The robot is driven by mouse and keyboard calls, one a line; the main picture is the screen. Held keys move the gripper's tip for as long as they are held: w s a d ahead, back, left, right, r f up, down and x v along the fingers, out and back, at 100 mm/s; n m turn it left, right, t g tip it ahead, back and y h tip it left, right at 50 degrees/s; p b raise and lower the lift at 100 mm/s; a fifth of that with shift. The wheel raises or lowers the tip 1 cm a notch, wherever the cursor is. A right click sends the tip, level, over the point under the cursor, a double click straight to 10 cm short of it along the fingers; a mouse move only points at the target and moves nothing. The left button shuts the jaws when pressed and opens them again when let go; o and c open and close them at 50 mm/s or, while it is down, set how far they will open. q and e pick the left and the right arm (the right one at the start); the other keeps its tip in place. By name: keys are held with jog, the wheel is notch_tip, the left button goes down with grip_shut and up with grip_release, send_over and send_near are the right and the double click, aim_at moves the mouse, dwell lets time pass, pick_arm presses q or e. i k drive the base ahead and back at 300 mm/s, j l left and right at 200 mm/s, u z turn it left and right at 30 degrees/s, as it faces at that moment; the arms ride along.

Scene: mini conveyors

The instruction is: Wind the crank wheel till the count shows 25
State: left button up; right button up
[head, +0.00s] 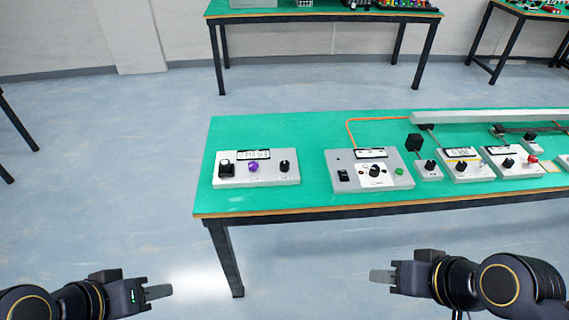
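No part is clearly recognisable as a crank wheel at this distance. A grey control box (256,180) at the left of the green table carries a small display (253,155), a purple knob (253,167) and black controls at both ends. Its digits are too small to read surely. A second grey box (365,184) to its right has a display, a black dial (375,171) and a green button (399,171). My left gripper (160,292) and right gripper (381,276) are apart from the table, low in the view, with nothing visible in them. Their finger gap cannot be made out.
The green table (300,124) holds smaller control units (462,165) on the right, a long pale bar (490,116) behind them and an orange cable (349,127). Another table (325,14) stands at the back. Floor (110,180) left of the green table is clear.

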aim_at(283, 165)
jog(key=i+j+u, duration=0.25)
jog(key=i, duration=0.25)
jog(key=i+u, duration=0.2)
jog(key=i, duration=0.35)
